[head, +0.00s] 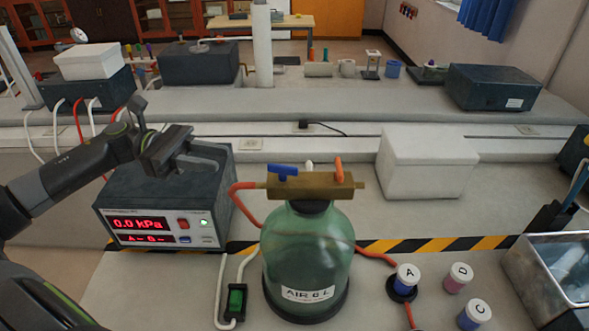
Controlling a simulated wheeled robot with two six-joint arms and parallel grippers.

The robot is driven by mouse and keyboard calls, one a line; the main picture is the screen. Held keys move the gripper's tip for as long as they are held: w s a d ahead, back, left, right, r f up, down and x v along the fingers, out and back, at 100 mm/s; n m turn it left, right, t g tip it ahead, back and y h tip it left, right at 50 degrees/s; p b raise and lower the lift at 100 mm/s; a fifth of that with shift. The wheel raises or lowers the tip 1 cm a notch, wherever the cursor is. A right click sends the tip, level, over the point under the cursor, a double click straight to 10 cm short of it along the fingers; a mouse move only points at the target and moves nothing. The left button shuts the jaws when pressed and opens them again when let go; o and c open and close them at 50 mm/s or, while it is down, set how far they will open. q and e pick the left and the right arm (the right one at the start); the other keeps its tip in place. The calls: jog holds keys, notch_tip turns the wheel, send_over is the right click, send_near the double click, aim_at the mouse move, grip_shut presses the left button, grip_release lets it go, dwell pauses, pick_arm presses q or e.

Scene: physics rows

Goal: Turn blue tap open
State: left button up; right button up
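The blue tap (284,171) is a small blue lever on top of the brass manifold (312,186), at its left part. The lever lies roughly along the manifold. An orange tap (339,168) at the manifold's right part points up and away. The manifold sits on the neck of a green glass bottle (308,255) labelled "AIR 6 L". My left gripper (212,158) is left of the blue tap, above the pressure box (165,205). Its fingers look apart with nothing between them, and it touches no tap. My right gripper is not in view.
The pressure box reads 0.0 kPa. Red hoses run from both sides of the manifold and bottle. Capped jars A (407,277), D (459,276) and C (475,313) stand at right, near a metal bin (520,275). A white box (428,163) stands behind.

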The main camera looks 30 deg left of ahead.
aim_at(298, 172)
pick_arm(q)
jog(key=w+d+p, duration=0.1)
jog(key=d, duration=0.4)
jog(key=w+d+p, duration=0.1)
jog(key=d+p, duration=0.1)
jog(key=d, duration=0.3)
jog(key=w+d+p, duration=0.1)
jog(key=d, duration=0.4)
jog(key=shift+d, duration=0.1)
grip_shut()
